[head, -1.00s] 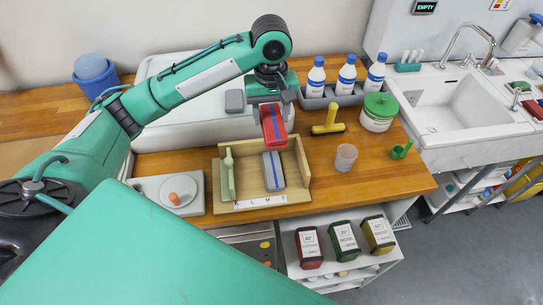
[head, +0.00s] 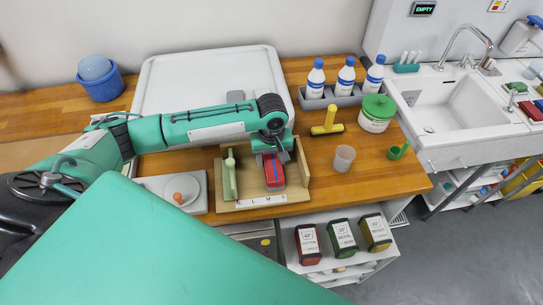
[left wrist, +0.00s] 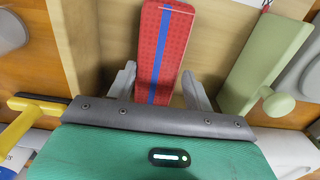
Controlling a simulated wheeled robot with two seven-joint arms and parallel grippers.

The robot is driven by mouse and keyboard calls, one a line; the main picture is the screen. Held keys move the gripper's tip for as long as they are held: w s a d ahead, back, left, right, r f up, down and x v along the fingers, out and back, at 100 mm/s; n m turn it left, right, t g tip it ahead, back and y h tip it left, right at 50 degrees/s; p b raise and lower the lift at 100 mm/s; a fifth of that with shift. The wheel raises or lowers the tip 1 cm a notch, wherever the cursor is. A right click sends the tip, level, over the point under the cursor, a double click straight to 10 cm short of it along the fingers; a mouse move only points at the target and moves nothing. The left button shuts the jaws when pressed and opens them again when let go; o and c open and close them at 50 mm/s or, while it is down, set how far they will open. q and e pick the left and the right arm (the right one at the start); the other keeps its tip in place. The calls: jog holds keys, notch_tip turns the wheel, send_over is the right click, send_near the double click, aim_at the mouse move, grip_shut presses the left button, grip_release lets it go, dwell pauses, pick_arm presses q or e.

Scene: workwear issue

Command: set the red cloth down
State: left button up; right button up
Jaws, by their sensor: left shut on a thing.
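The red cloth (head: 275,174) is a folded, flat bundle with a blue stripe. My left gripper (head: 271,157) is shut on its near-arm end and holds it inside the wooden tray (head: 302,169), right of the pale green block with a knob (head: 229,176). In the left wrist view the red cloth (left wrist: 166,40) shows between the fingers of my left gripper (left wrist: 158,82). The grey cloth seen in the tray earlier is now hidden beneath the red one; whether they touch I cannot tell. My right gripper is out of view.
A lettered strip (head: 262,201) runs along the tray's front. Bottles stand in a grey rack (head: 343,99) behind.

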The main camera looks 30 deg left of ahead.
aim_at(272, 161)
pick_arm(q)
jog(key=o, duration=1)
jog(key=shift+f, duration=0.1)
jog(key=shift+c, duration=0.2)
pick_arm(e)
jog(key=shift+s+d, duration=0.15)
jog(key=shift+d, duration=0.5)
pick_arm(q)
jog(key=shift+r, duration=0.35)
notch_tip(272, 161, up, 12)
jog(key=b, duration=0.3)
jog(key=shift+f, duration=0.2)
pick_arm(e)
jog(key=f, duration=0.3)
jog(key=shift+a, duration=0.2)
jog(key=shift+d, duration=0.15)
